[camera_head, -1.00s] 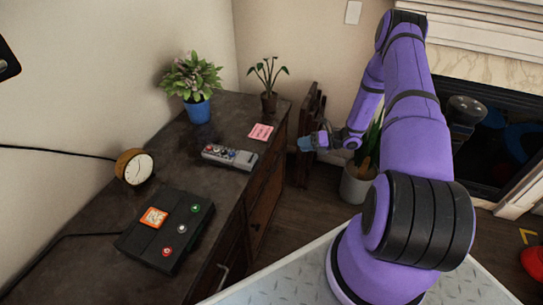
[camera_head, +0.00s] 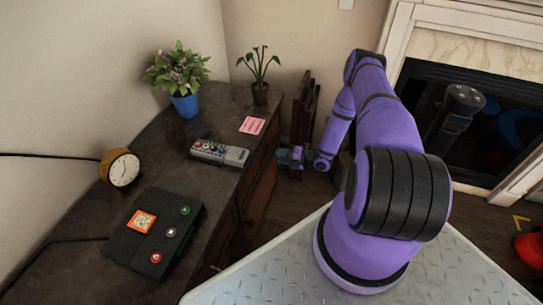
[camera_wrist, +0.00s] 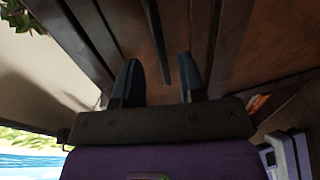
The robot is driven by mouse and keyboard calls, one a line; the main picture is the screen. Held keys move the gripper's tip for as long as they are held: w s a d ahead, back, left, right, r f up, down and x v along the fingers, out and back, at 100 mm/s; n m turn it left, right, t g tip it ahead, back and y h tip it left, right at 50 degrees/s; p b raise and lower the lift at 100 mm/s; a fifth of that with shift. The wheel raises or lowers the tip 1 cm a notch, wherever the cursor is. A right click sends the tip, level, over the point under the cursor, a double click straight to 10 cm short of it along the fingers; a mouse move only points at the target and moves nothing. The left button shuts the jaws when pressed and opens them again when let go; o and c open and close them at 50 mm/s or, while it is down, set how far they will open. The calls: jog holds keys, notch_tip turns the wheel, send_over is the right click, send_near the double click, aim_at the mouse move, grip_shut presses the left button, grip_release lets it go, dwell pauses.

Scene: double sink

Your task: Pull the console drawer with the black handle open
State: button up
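The dark wooden console (camera_head: 205,185) runs along the left wall; its front faces right and is seen steeply. My gripper (camera_head: 290,157) is beside the far part of this front, below the top's edge. In the wrist view my gripper (camera_wrist: 160,75) is open, its two dark fingers apart. A slim black bar, seemingly the black handle (camera_wrist: 156,40), lies between the fingers in the picture, in front of a brown wooden drawer front (camera_wrist: 178,25). I cannot tell whether the fingers touch it. No gap around the drawer is clearly visible.
On the console stand a blue-potted plant (camera_head: 185,104), a small plant (camera_head: 260,92), a remote (camera_head: 220,152), a pink note (camera_head: 252,125), a clock (camera_head: 121,169) and a black box (camera_head: 130,250). A fireplace (camera_head: 490,130) is at the right. Floor shows between.

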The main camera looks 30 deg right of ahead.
aim_at(272, 155)
jog(key=shift+x, duration=2.4)
grip_shut()
